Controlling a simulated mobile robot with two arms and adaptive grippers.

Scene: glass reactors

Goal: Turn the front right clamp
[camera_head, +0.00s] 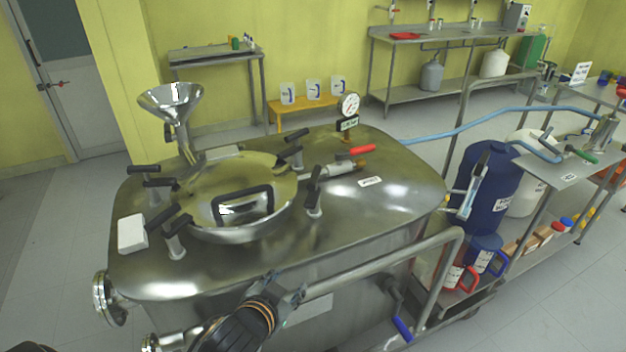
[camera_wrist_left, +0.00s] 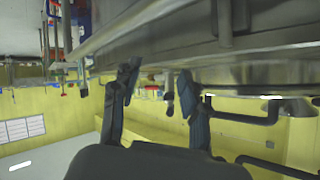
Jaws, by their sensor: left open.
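The steel reactor (camera_head: 395,210) has a round lid (camera_head: 262,175) with a black handle. Several black-handled clamps stand around the lid. The front right clamp (camera_head: 314,192) stands at the lid's right front edge, its black handle pointing up. My left gripper (camera_head: 284,294) is open and empty at the reactor's front edge, below and apart from that clamp. In the left wrist view the gripper's two fingers (camera_wrist_left: 163,90) are spread, with black clamp handles (camera_wrist_left: 187,92) seen beyond and between them. The picture there is upside down. My right gripper does not show.
A steel funnel (camera_head: 172,105) and a pressure gauge (camera_head: 349,106) rise from the reactor top. A red-handled valve (camera_head: 360,150) lies right of the clamp. A white block (camera_head: 131,233) sits at the left. A steel rail (camera_head: 385,262) runs along the front right.

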